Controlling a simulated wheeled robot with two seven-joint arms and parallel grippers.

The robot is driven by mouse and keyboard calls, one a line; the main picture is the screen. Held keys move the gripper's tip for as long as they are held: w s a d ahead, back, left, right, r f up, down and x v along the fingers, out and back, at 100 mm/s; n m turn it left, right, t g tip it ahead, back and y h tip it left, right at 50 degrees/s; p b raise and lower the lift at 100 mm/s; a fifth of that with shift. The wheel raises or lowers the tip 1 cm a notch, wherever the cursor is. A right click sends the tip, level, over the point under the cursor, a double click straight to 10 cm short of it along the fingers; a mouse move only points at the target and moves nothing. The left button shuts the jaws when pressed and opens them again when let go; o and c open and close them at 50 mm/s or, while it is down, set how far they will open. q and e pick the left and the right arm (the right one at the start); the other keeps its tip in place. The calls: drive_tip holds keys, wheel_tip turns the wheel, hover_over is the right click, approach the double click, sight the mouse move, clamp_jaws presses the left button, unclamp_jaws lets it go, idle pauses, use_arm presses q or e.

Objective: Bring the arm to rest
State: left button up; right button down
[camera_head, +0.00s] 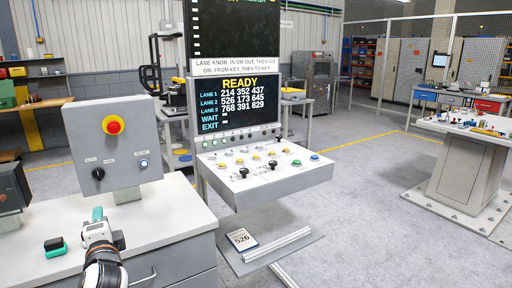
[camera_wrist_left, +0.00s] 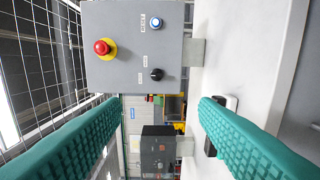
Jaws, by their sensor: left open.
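My left gripper (camera_head: 98,222) reaches in over the white bench (camera_head: 160,220), in front of the grey control box. Its teal fingers are spread wide apart in the left wrist view (camera_wrist_left: 160,125), with nothing between them. The grey control box (camera_head: 112,150) carries a red button on yellow (camera_head: 113,125), a black knob (camera_head: 98,174) and a blue-lit button (camera_head: 143,163). The gripper is apart from the box's face. My right gripper is not in view.
To the right stand a sloped button console (camera_head: 262,177) and a screen reading READY (camera_head: 238,105). A dark box (camera_head: 12,187) sits at the far left. Open floor lies right of the console.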

use_arm(q)
drive_tip(key=w+d+f+g+h, duration=0.1)
drive_tip(key=d+f+h, duration=0.1)
drive_tip(key=f, duration=1)
drive_tip(key=d+f+g+h, duration=0.2)
drive_tip(key=f, duration=1.1)
drive_tip(key=s+d+f+n+g+h, duration=0.15)
drive_tip(key=s+f, duration=0.35)
drive_tip(key=f, duration=0.6)
drive_tip(key=s+d+f+n+g+h, duration=0.1)
drive_tip(key=s+d+f+g+h, duration=0.15)
drive_tip(key=s+f, duration=0.6)
drive_tip(key=s+d+f+n+g, duration=0.3)
drive_tip(key=s+f+g, duration=0.1)
drive_tip(key=s+f, duration=1.35)
drive_tip(key=s+f+n+g, duration=0.1)
drive_tip(key=s+f+n, duration=0.1)
drive_tip(key=s, duration=0.8)
drive_tip(key=s+d+f+n+g+h, duration=0.1)
drive_tip(key=s+f, duration=0.4)
drive_tip(key=s, duration=0.6)
drive_tip(key=shift+s+d+f+n+g, duration=0.15)
drive_tip(key=shift+s+d+n+g, duration=0.15)
drive_tip(key=shift+g, duration=0.3)
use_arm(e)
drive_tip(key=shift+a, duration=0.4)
use_arm(q)
drive_tip(key=shift+w, duration=0.2)
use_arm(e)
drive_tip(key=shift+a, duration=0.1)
